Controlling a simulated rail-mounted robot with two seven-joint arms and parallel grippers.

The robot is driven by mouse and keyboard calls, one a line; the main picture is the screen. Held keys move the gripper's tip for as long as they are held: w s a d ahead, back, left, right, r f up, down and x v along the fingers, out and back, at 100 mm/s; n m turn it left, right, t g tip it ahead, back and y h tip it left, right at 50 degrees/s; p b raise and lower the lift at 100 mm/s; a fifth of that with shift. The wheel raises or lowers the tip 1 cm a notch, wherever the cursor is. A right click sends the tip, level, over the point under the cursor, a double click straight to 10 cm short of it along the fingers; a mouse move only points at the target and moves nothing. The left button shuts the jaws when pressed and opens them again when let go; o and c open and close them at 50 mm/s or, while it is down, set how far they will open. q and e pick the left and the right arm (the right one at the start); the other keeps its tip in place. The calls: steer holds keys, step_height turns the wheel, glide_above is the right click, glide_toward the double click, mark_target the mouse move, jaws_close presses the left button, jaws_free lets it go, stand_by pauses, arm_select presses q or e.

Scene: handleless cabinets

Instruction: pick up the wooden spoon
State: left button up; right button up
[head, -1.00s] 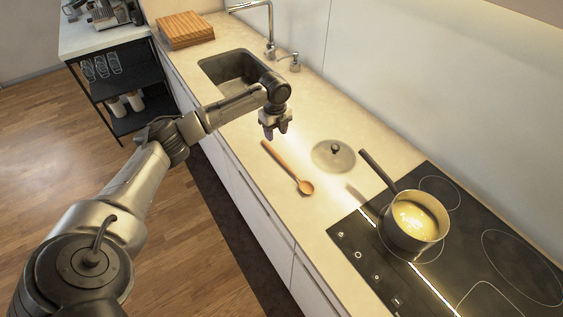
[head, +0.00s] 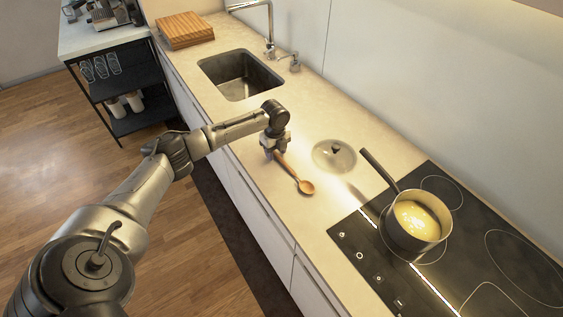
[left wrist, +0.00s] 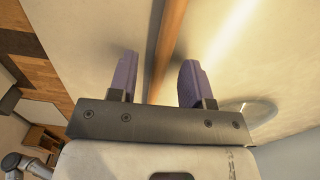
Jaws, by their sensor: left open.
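The wooden spoon (head: 296,176) lies on the beige counter, its bowl toward the hob and its handle running back under my left gripper. My left gripper (head: 275,155) points down over the handle, low above the counter. In the left wrist view the spoon's handle (left wrist: 168,45) runs between the two purple fingers of the gripper (left wrist: 158,82), which stand apart on either side of it. The upper end of the handle is hidden by the gripper in the head view. My right gripper is not in view.
A glass lid (head: 334,156) lies right of the gripper. A pot (head: 416,220) with yellow contents stands on the black hob (head: 470,262), its handle pointing toward the lid. A sink (head: 241,75) and wooden board (head: 185,30) are further back. The counter (head: 300,105) around the spoon is clear.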

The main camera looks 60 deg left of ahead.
arm_select(q)
steer(key=shift+f, duration=0.25)
jaws_close()
stand_by(0.3)
steer(key=shift+r, duration=0.15)
